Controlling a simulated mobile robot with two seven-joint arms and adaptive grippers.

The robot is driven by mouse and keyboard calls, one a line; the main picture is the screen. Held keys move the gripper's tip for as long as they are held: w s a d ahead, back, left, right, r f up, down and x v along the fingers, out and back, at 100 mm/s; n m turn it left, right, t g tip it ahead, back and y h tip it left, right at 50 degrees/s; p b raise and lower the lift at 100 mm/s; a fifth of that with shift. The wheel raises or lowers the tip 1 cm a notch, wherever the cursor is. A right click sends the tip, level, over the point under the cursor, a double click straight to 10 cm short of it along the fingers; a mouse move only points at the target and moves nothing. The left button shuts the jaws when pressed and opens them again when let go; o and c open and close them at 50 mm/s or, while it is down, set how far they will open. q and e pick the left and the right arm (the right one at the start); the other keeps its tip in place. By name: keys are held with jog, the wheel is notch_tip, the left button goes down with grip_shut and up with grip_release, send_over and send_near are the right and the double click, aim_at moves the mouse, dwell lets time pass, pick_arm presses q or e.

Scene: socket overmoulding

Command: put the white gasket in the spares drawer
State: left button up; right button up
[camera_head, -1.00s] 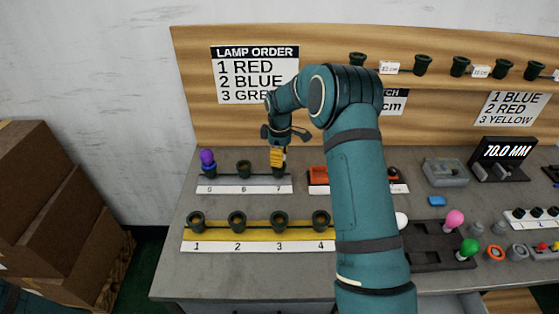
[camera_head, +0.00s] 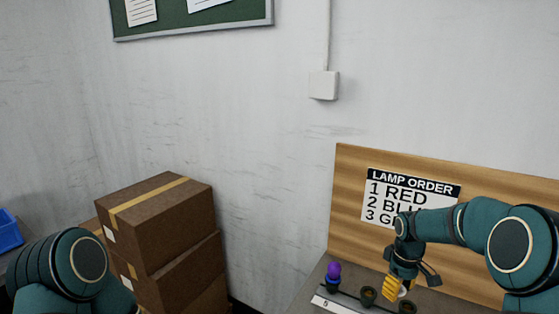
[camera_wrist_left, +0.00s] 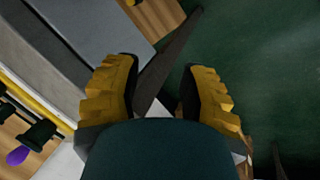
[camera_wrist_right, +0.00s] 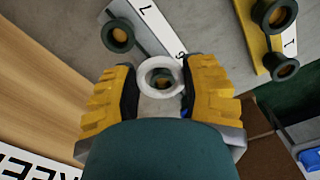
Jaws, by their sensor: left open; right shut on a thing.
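The white gasket (camera_wrist_right: 142,78) is a ring held between the fingertips of my right gripper (camera_wrist_right: 160,80) in the right wrist view. A socket shows through its hole, near the number 6 label. In the head view my right gripper (camera_head: 397,288) is low at the right, above the row of sockets, with a bit of white at its tips. My left gripper (camera_wrist_left: 162,75) is open and empty in the left wrist view, over dark green floor beside grey surfaces. In the head view only a left arm link shows. I cannot make out the spares drawer.
A purple lamp (camera_head: 334,269) stands in the socket row by the label 5. Stacked cardboard boxes (camera_head: 160,225) are left of the bench. A blue bin (camera_head: 10,232) is at the far left. The wooden back panel (camera_head: 347,200) rises behind the sockets.

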jog(key=s+a+m, duration=0.2)
jog(key=s+a, duration=0.1)
jog(key=a, duration=0.1)
jog(key=s+a+f+m, duration=0.1)
jog(key=s+a, duration=0.2)
jog(key=a, duration=0.1)
jog(key=s+a+f+m, duration=0.1)
jog(key=s+a+m, duration=0.1)
jog(key=a, duration=0.3)
jog(key=shift+s+a+f+m, duration=0.1)
jog(key=shift+s+m, duration=0.2)
jog(key=shift+s, duration=0.45)
jog(key=s+f, duration=0.1)
jog(key=f, duration=0.1)
jog(key=s+f, duration=0.3)
jog(key=s, duration=0.1)
jog(key=shift+s+a+f, duration=0.15)
jog(key=shift+a+f, duration=0.25)
